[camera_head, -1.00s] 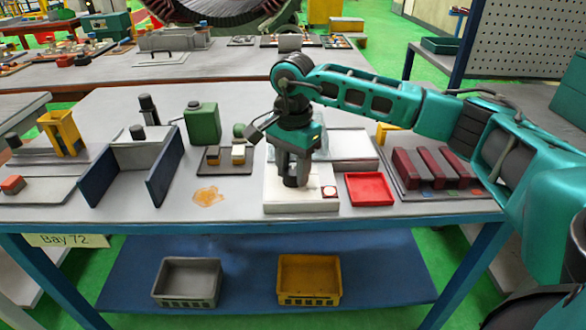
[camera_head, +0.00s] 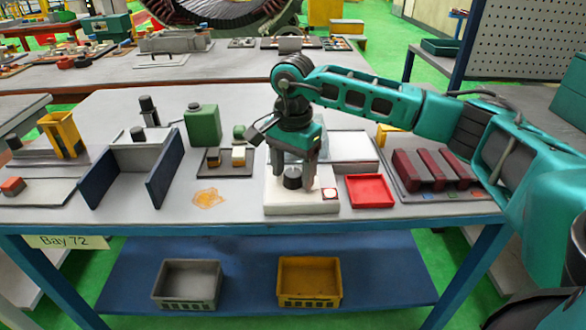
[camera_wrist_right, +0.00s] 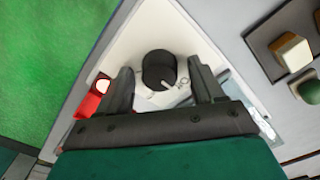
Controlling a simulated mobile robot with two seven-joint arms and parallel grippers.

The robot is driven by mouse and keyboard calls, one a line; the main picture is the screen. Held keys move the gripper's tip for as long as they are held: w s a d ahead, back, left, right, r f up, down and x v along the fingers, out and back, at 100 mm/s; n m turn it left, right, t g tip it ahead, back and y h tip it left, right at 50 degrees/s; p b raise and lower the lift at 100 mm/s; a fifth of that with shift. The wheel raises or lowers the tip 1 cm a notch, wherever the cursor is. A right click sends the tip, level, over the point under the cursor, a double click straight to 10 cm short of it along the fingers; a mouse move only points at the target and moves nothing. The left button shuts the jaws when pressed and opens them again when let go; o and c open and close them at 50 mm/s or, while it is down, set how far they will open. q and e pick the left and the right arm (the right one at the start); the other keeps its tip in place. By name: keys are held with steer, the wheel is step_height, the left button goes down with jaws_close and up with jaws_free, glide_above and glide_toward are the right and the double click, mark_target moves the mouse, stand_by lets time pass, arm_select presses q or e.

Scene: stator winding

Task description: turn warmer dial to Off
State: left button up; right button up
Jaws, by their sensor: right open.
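The warmer (camera_head: 280,203) is a white box at the front middle of the table, and it also shows in the wrist view (camera_wrist_right: 175,25). Its dial (camera_head: 292,179) is a short black cylinder on top. In the wrist view the dial (camera_wrist_right: 158,68) has a white pointer line toward the gripper side, near small markings too blurred to read surely. My right gripper (camera_head: 293,184) is open above the warmer, one finger on each side of the dial. The wrist view shows gaps between the dial and both fingers (camera_wrist_right: 159,75). My left gripper is not in view.
A red tray (camera_head: 369,189) stands right of the warmer, with a rack of dark red blocks (camera_head: 435,168) beyond it. Left are a small tray of blocks (camera_head: 226,160), a green container (camera_head: 203,125) and a blue-sided fixture (camera_head: 165,165). An orange stain marks bare table between them.

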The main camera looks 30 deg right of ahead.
mark_target(293, 172)
step_height(293, 172, up, 13)
steer(key=shift+p, duration=0.45)
stand_by(0.5)
